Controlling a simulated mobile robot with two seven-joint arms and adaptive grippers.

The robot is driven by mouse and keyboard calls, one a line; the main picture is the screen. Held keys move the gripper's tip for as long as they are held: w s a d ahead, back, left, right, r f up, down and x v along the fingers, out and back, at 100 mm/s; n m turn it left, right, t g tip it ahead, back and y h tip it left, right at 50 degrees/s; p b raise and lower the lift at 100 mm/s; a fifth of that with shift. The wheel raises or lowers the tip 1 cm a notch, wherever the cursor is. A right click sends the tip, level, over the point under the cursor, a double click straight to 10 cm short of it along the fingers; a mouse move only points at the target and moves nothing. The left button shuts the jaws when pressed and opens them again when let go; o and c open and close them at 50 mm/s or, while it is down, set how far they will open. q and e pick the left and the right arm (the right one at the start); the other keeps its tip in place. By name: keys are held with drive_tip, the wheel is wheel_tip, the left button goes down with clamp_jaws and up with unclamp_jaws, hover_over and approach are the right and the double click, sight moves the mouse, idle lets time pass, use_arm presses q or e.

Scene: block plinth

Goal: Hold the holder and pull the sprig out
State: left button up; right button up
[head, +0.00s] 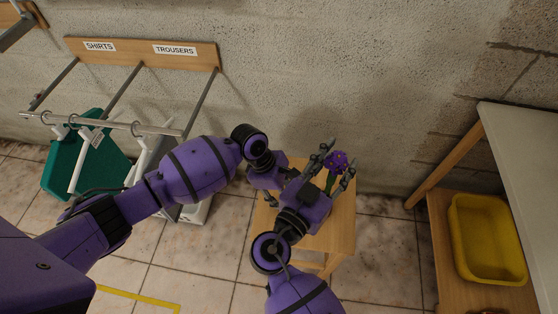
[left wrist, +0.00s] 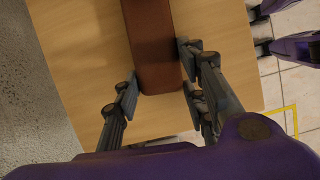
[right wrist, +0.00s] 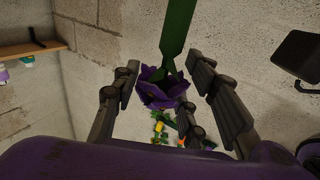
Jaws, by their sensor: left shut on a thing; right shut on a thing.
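The sprig has a purple flower head (head: 336,158) and a green stem (right wrist: 177,35). The flower head (right wrist: 163,88) also shows between the fingers in the right wrist view. My right gripper (right wrist: 163,74) is shut on the sprig. The sprig's lower end is hidden in the head view. The holder is a brown block (left wrist: 155,40) on the wooden stool top (left wrist: 85,60), seen in the left wrist view. My left gripper (left wrist: 160,76) is shut on it, a finger on each side.
The small wooden stool (head: 335,238) stands near the wall. A rack (head: 140,57) labelled SHIRTS and TROUSERS with a green garment (head: 80,160) is at left. A yellow tub (head: 487,240) sits on a wooden shelf at right. Tiled floor lies open around the stool.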

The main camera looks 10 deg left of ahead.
sight(340, 156)
use_arm(q)
drive_tip(key=shift+w+r, duration=0.15)
use_arm(e)
drive_tip(key=shift+r, duration=2)
use_arm(q)
drive_tip(key=o, duration=1.3)
drive_tip(key=v, duration=1.2)
